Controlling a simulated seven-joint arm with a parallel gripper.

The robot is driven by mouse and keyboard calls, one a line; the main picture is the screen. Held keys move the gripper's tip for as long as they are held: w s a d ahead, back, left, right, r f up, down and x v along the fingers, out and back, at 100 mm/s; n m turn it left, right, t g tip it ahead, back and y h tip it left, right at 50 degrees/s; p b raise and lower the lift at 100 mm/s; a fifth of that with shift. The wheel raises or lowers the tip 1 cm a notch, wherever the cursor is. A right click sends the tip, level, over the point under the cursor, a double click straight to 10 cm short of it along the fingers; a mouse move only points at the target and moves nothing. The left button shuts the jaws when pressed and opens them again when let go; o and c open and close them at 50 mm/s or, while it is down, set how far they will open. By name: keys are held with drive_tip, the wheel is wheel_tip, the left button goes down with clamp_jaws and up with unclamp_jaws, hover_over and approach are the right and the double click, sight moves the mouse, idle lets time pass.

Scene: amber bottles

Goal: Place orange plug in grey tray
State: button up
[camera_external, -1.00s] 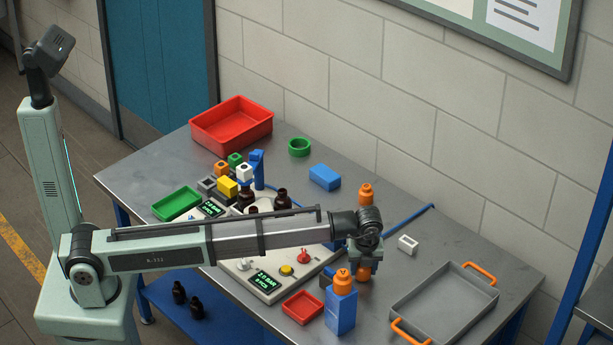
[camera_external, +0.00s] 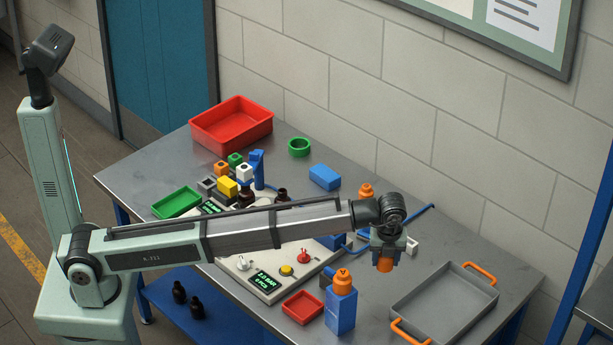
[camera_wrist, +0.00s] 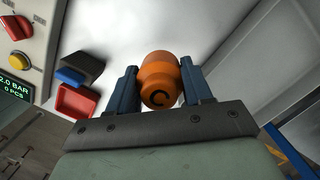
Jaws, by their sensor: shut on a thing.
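My gripper (camera_external: 386,258) is shut on an orange plug (camera_external: 384,265) and holds it above the table, left of the grey tray. In the wrist view the plug (camera_wrist: 160,82) sits between the two blue-grey fingers of my gripper (camera_wrist: 160,88), with a dark letter like a C on its end. The grey tray (camera_external: 437,333) has two orange handles and stands empty at the right end of the table. Another orange plug (camera_external: 343,283) sits on a blue block, and one more orange piece (camera_external: 366,191) shows behind my wrist.
A blue block (camera_external: 340,312) stands left of the grey tray, beside a small red tray (camera_external: 302,307). A white block (camera_external: 411,246) lies behind my gripper, partly hidden. A control panel (camera_external: 250,270) with knobs lies left. Bare table lies between the plug and the tray.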

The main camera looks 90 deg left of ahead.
drive_tip(key=w+d, duration=0.4)
drive_tip(key=w, duration=0.5)
drive_tip(key=n+g+h, duration=0.2)
drive_tip(key=n, duration=1.6)
hover_over(435, 305)
drive_tip(key=shift+w+f, duration=0.15)
drive_tip(key=shift+f, duration=2.1)
drive_tip(key=shift+w+f, duration=0.15)
drive_tip(key=shift+f, duration=2.1)
drive_tip(key=o, duration=1.1)
drive_tip(key=shift+f, duration=0.15)
drive_tip(key=shift+c, duration=0.2)
wheel_tip(435, 305, up, 12)
drive_tip(key=w, duration=0.1)
drive_tip(key=shift+w, duration=0.4)
